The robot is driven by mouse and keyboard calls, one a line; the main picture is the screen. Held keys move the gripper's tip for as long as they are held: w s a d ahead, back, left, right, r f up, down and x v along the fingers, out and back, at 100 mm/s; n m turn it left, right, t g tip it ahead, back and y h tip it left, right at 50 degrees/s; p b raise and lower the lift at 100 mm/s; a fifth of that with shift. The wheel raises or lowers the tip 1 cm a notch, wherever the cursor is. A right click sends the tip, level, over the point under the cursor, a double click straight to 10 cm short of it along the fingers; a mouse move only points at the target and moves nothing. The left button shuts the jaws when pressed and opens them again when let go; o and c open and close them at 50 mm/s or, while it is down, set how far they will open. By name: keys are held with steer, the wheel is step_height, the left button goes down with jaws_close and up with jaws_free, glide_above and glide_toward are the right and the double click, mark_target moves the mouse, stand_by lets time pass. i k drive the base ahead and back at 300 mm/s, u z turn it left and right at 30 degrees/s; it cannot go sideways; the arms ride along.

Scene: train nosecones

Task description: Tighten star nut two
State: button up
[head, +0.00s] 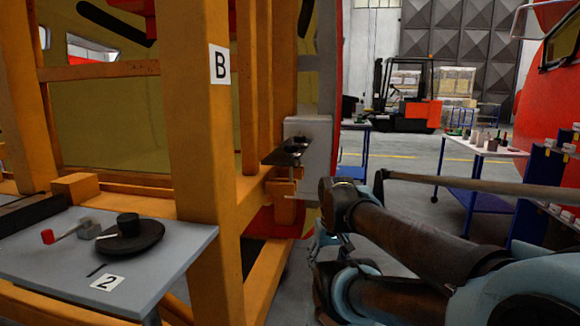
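No part is clearly recognisable as star nut two. A small dark bracket (290,152) with dark round parts on top juts from a grey box (312,140) on the orange frame. Its parts are too small to tell apart. My gripper (322,240) is low and just right of the frame, below the bracket and apart from it. My arm partly hides the gripper, and its finger opening is unclear. A label "2" (108,283) lies on the grey table (180,245) at left, beside a black disc with a cylinder on top (130,234).
The orange frame post marked "B" (203,120) stands left of my arm. A red-ended tool (50,236) lies on the grey table. Blue carts (475,197) stand at right, with a forklift (405,100) behind. Open floor lies between frame and carts.

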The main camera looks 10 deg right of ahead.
mark_target(291, 150)
steer(key=u, duration=1)
steer(key=k, duration=1.7)
steer(key=z, duration=0.95)
steer(key=i, duration=1)
